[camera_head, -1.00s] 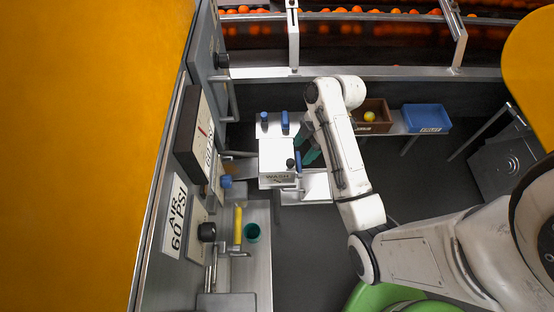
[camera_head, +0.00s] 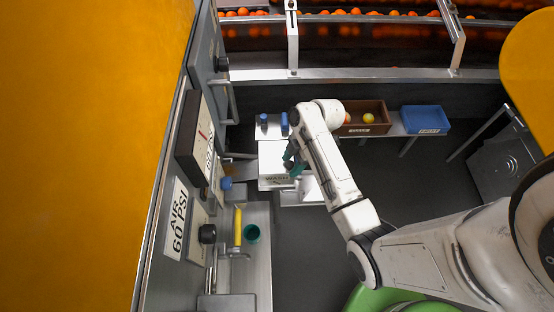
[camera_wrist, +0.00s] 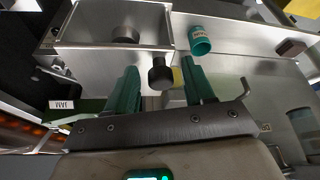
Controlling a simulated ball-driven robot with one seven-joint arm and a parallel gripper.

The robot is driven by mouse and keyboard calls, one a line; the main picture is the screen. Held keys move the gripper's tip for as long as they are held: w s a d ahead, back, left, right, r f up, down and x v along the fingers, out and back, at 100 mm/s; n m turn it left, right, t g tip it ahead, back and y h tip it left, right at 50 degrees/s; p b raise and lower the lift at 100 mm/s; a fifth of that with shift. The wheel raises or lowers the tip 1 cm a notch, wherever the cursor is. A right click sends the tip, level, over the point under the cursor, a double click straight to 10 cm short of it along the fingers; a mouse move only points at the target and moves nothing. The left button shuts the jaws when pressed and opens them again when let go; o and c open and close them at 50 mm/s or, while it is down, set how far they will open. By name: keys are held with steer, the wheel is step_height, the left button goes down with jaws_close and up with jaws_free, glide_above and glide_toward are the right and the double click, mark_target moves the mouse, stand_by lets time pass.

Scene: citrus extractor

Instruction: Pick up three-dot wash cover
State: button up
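A pale box-like unit marked WASH (camera_head: 272,158) stands left of my arm in the head view. I take its pale top for the wash cover; the dots are too small to read. My teal-fingered gripper (camera_head: 293,160) is over its right side. In the wrist view my gripper (camera_wrist: 160,68) has its two fingers apart. A black knob (camera_wrist: 161,75) shows between them, with clear room on each side. I cannot tell whether the fingers touch anything. In the head view my arm and fingers hide the knob and the unit's right edge.
Blue-topped items (camera_head: 284,120) stand behind the unit. A brown crate (camera_head: 362,128) with fruit and a blue bin (camera_head: 426,109) are on the shelf at right.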

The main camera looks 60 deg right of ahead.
jaws_close()
stand_by(0.6)
